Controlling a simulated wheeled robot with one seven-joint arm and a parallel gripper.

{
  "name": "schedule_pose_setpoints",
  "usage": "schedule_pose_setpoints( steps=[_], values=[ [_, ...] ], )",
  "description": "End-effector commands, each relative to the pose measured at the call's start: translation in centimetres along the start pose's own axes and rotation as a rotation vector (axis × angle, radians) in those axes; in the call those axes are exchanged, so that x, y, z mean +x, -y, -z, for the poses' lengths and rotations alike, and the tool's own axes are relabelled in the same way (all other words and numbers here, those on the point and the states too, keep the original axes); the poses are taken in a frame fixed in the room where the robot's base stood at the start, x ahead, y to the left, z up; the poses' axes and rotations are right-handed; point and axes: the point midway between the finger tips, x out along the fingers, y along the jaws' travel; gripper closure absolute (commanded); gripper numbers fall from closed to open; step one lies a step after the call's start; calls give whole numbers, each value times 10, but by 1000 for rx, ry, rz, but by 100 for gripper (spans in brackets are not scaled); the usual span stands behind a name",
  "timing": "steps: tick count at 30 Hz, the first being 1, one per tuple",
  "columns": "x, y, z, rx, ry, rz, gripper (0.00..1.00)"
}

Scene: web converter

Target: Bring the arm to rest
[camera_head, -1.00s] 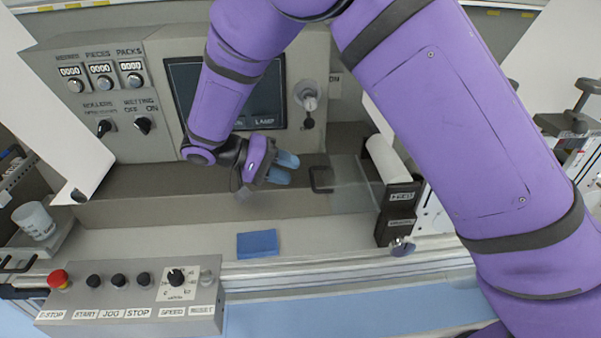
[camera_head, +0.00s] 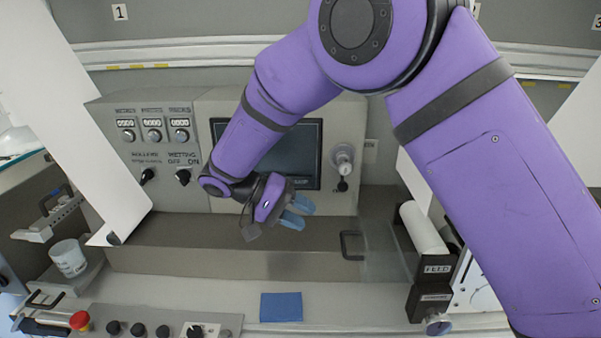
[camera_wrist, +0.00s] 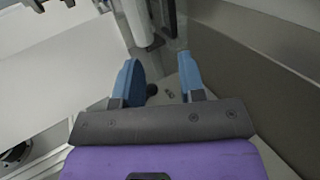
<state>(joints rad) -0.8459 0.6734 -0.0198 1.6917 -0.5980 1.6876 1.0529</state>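My gripper (camera_head: 297,211) hangs in front of the grey machine panel, below the dark screen (camera_head: 300,150), at the end of my purple arm. In the wrist view its two blue fingers (camera_wrist: 160,84) stand apart with nothing between them. The arm is bent, with its elbow high at the top of the head view and the forearm slanting down to the left. The gripper appears clear of the grey ledge below it; the exact gap cannot be told.
A clear guard with a black handle (camera_head: 351,245) and a white roller (camera_head: 423,229) stand to the right. A blue pad (camera_head: 281,307) lies on the bench below. A white cup (camera_head: 69,258) and red stop button (camera_head: 79,320) are at left. A white web (camera_head: 85,110) slants down at left.

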Motion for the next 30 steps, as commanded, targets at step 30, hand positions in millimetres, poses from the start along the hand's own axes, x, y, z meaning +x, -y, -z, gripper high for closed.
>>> schedule_pose_setpoints(
  steps=[30],
  values=[
    [143,-274,-108,19,-51,846,63]
  ],
)
